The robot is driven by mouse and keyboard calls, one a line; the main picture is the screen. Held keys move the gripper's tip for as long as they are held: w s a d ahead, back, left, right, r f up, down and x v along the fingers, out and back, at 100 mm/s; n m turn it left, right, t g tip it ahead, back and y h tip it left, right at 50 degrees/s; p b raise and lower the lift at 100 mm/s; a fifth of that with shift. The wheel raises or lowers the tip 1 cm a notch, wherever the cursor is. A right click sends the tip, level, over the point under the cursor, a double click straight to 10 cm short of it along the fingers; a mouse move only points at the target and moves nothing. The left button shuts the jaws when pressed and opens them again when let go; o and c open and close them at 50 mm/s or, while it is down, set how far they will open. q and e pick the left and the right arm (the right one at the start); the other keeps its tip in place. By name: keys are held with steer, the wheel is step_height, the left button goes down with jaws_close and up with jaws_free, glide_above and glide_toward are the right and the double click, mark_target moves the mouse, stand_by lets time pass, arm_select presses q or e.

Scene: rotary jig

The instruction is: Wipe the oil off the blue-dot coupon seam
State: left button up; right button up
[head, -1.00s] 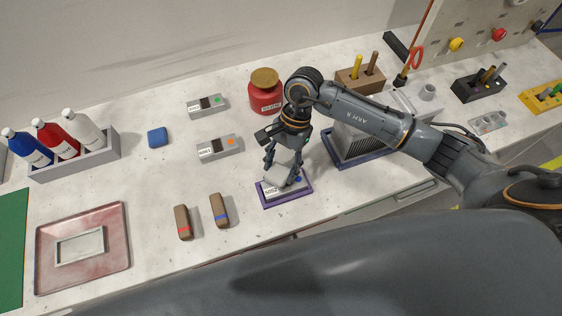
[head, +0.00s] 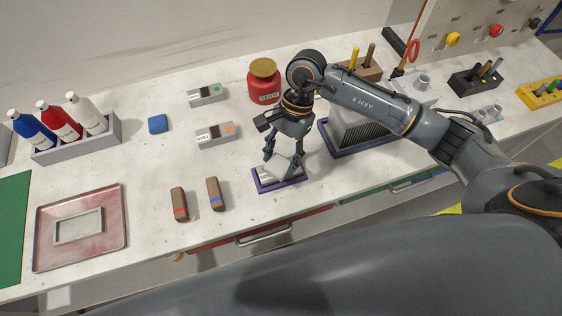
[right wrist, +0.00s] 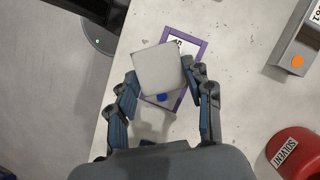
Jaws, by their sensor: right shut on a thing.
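The blue-dot coupon lies in a purple-rimmed holder (head: 262,187) near the front edge of the bench. Its blue dot (right wrist: 162,97) shows in the right wrist view, beside the pad. My right gripper (head: 283,163) points down over the coupon. In the right wrist view its fingers (right wrist: 160,72) are shut on a pale grey square pad (right wrist: 157,68). The pad covers much of the coupon, so the seam and any oil are hidden. I cannot tell whether the pad touches the coupon. My left gripper is not in view.
Two brown blocks, red-striped (head: 179,205) and blue-striped (head: 215,194), lie left of the holder. An orange-dot coupon (head: 216,134), a green-dot coupon (head: 207,94) and a red solvent jar (head: 263,82) stand behind. A blue-rimmed station (head: 345,148) is close on the right.

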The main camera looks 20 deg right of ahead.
steer(key=shift+w+r, duration=0.15)
steer(key=shift+r, duration=0.75)
steer(key=shift+r+p, duration=0.35)
steer(key=shift+r, duration=0.8)
steer(key=shift+r+p, duration=0.3)
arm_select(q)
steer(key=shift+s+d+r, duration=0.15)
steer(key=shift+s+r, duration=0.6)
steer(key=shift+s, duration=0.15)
